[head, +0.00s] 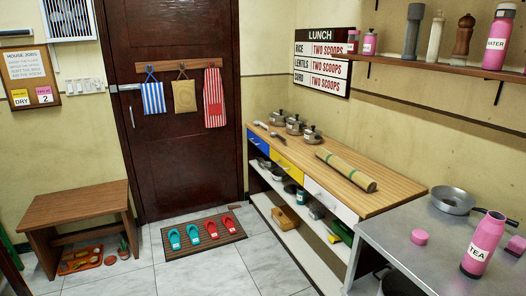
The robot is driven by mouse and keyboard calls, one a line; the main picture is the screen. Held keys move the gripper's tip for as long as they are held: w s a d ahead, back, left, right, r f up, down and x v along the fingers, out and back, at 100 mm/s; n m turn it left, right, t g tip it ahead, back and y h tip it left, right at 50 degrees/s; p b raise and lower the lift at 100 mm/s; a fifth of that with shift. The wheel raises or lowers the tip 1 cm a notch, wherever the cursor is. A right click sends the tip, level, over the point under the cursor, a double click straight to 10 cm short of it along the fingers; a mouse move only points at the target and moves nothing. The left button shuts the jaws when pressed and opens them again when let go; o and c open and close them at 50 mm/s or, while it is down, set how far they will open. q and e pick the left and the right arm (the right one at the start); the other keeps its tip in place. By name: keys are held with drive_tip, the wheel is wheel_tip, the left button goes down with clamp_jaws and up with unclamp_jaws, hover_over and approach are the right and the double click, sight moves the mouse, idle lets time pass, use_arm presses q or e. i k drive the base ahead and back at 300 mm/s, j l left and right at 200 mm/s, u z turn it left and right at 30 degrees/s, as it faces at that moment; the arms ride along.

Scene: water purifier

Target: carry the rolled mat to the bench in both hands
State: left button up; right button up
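The rolled mat (346,170) is a greenish-tan roll with darker bands. It lies at a slant on the wooden top of the counter with drawers, toward its near half. The bench (75,204) is brown wood and stands at the left against the wall. Its top looks bare. Neither of my grippers is in the head view, so I cannot see their state.
Several lidded pots (294,124) and ladles stand on the counter's far end. A doormat (237,236) with pairs of slippers lies before the door (178,165). A tray of footwear (80,259) sits under the bench. A grey table (428,260) with a TEA bottle (483,243) is near right. Floor tiles (190,276) are clear.

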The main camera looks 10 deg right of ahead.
sight(88, 199)
drive_tip(key=i+z, duration=0.2)
drive_tip(key=i, duration=0.3)
drive_tip(key=i+j+z, duration=0.25)
drive_tip(key=i, duration=0.25)
drive_tip(key=i+j+z, duration=0.2)
drive_tip(key=i, duration=0.3)
